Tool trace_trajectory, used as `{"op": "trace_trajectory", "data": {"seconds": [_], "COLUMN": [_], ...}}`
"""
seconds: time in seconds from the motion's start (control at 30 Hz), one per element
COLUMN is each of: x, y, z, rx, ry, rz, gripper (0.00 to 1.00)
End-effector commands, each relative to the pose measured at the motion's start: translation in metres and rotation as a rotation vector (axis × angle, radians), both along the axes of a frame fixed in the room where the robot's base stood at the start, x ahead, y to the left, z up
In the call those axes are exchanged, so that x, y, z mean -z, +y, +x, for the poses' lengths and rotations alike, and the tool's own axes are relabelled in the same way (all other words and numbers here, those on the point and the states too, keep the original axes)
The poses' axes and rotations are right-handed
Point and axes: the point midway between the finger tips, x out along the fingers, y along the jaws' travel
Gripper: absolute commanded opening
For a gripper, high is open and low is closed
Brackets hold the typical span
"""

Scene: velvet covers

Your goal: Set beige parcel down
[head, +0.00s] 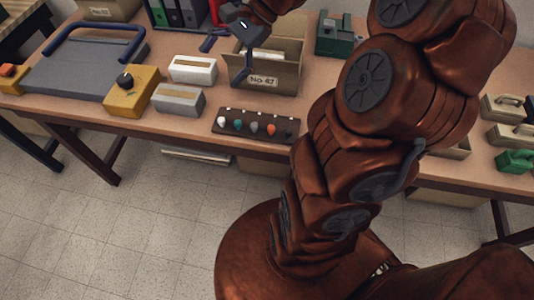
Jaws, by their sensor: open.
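My gripper (228,58) is open above the left part of an open cardboard box (263,82) labelled No 47. One finger points left outside the box; the other points down at the box's opening. I see nothing between the fingers. A pale cream parcel (193,69) with a tan band lies flat on the table left of the box, apart from the gripper. It may be the beige parcel; I cannot be sure. A grey parcel (178,100) with a similar band lies just in front of it.
The wooden table (160,125) also holds a yellow box with a black knob (131,91), a grey slab with blue handles (85,70), a dark rack of coloured pieces (255,126) and a green device (336,33). My arm hides the table's middle right.

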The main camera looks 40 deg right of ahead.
Motion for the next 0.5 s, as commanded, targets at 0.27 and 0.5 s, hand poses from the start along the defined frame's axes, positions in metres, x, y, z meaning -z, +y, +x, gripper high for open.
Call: {"op": "trace_trajectory", "data": {"seconds": [0.27, 0.5], "x": [0.022, 0.044], "y": [0.071, 0.077], "z": [-0.088, -0.164], "rx": [-0.508, -0.914], "ry": [-0.096, -0.167], "rz": [-0.282, -0.494], "gripper": [0.95, 0.95]}}
